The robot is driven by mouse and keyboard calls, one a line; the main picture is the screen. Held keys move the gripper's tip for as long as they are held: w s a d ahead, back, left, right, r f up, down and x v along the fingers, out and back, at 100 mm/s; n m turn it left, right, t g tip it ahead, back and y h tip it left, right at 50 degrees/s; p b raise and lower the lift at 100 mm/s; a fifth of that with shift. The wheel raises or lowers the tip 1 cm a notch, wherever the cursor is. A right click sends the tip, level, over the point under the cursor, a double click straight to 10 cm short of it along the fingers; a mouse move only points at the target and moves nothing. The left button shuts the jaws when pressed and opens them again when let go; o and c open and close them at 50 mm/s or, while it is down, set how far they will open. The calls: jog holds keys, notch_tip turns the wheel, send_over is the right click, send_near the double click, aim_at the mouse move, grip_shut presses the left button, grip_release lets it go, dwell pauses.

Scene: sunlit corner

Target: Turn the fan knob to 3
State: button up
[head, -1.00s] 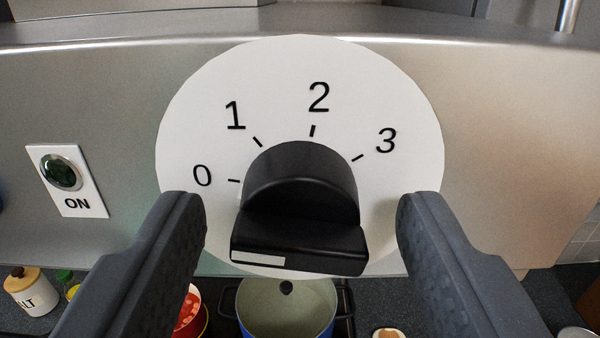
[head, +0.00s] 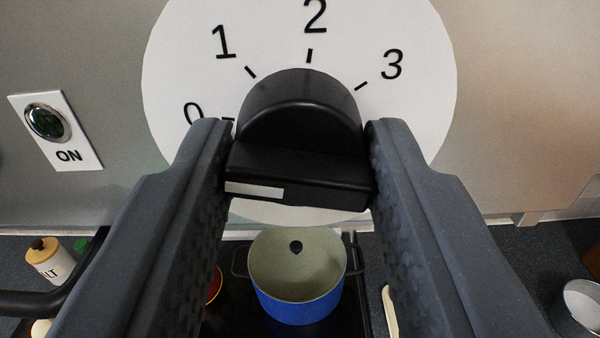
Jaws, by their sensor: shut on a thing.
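The black fan knob (head: 300,120) sits on a round white dial (head: 190,60) marked 0, 1, 2 and 3. Its grip bar lies nearly level, with a white strip on the bar's left end, on the side of the 0 mark. The 3 (head: 392,65) is at the upper right of the knob. My gripper (head: 300,170) is shut on the knob, one finger at each end of the bar. The left finger covers part of the dial near the 0.
A white plate marked ON with a dark green round light (head: 47,122) is on the metal panel at left. Below are a blue pot (head: 298,295), a salt jar (head: 48,258) and a metal bowl (head: 582,302). The panel right of the dial is clear.

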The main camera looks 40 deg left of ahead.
jog(key=shift+m+b, duration=0.4)
jog(key=shift+m, duration=0.5)
jog(key=m, duration=0.1)
jog(key=m+p, duration=0.1)
jog(key=m, duration=0.1)
jog(key=m+p, duration=0.1)
jog(key=shift+r, duration=0.25)
jog(key=m+p, duration=0.3)
jog(key=m, duration=0.1)
jog(key=m+p, duration=0.4)
jog(key=p, duration=0.1)
jog(key=shift+m, duration=0.3)
jog(key=m+p, duration=0.3)
jog(key=p, duration=0.1)
jog(key=shift+m, duration=0.3)
jog(key=m+p, duration=0.3)
jog(key=p, duration=0.1)
jog(key=shift+m, duration=0.3)
jog(key=m+p, duration=0.1)
jog(key=p, duration=0.1)
jog(key=m+p, duration=0.2)
jog(key=shift+f+m, duration=0.25)
jog(key=shift+m, duration=0.05)
jog(key=shift+f+m+p, duration=0.1)
jog(key=shift+m+p, duration=0.3)
jog(key=shift+m, duration=0.1)
jog(key=shift+f, duration=0.1)
